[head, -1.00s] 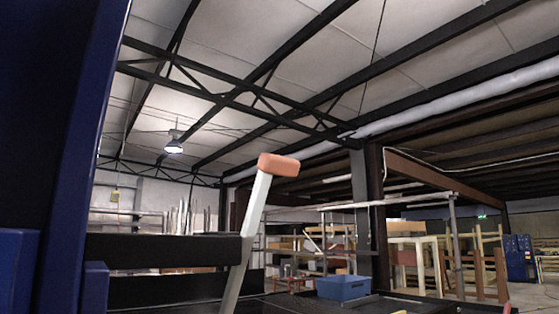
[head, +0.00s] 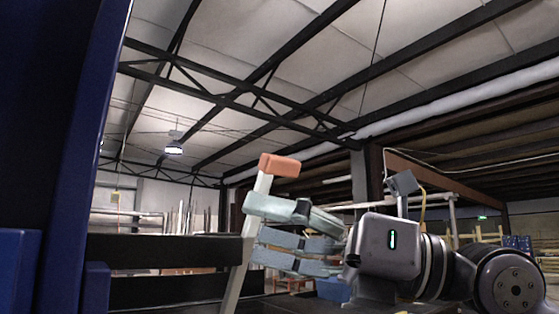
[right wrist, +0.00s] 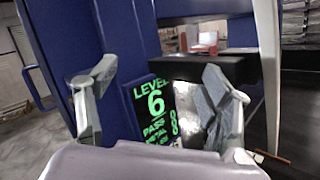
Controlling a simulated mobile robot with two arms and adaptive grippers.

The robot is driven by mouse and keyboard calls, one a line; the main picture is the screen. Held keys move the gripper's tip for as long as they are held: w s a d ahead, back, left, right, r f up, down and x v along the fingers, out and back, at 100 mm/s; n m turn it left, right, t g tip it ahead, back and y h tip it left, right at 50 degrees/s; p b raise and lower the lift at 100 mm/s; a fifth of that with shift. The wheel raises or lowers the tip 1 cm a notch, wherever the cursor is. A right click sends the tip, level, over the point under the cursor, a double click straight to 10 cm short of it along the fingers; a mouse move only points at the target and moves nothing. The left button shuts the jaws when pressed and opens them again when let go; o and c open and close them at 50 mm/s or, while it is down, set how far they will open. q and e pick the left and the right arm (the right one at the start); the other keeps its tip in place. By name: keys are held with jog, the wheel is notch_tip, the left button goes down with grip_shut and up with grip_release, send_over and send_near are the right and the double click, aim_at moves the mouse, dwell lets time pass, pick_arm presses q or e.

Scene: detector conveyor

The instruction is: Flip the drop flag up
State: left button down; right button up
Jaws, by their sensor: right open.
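The drop flag (head: 280,166) is a pale slanted bar with an orange block at its top, left of centre in the head view. Its bar leans slightly right toward the top. My right gripper (head: 254,230) comes in from the right, its fingers pointing left and overlapping the bar below the orange block. I cannot tell whether they touch it. In the right wrist view the right gripper (right wrist: 158,95) is open, with nothing held between its fingers. A pale bar (right wrist: 268,70) stands right of its right finger there, with an orange end low down. My left gripper is not in view.
A blue panel fills the head view's left edge. A dark horizontal beam (head: 165,251) runs behind the bar. In the right wrist view a green-lettered display (right wrist: 155,108) sits on a blue post between the fingers. A blue bin (head: 332,289) is partly hidden behind my gripper.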

jog(key=d+r+m+t+h, duration=0.2)
jog(key=d+r+t+h, duration=0.3)
jog(key=r+t+h, duration=0.15)
jog(key=m+t+h, duration=0.2)
jog(key=t+h, duration=0.2)
jog(key=t, duration=0.1)
send_near(285, 158)
jog(key=shift+y, duration=0.25)
jog(key=p+x, duration=0.7)
jog(key=x, duration=0.2)
jog(key=shift+w+a+f, duration=0.15)
jog(key=shift+w+a, duration=0.1)
jog(key=shift+a, duration=0.05)
jog(key=shift+w+a+f, duration=0.1)
jog(key=shift+w+a, duration=0.2)
jog(key=shift+w, duration=0.1)
jog(key=shift+c, duration=0.5)
jog(key=c, duration=1.6)
jog(key=shift+f, duration=0.1)
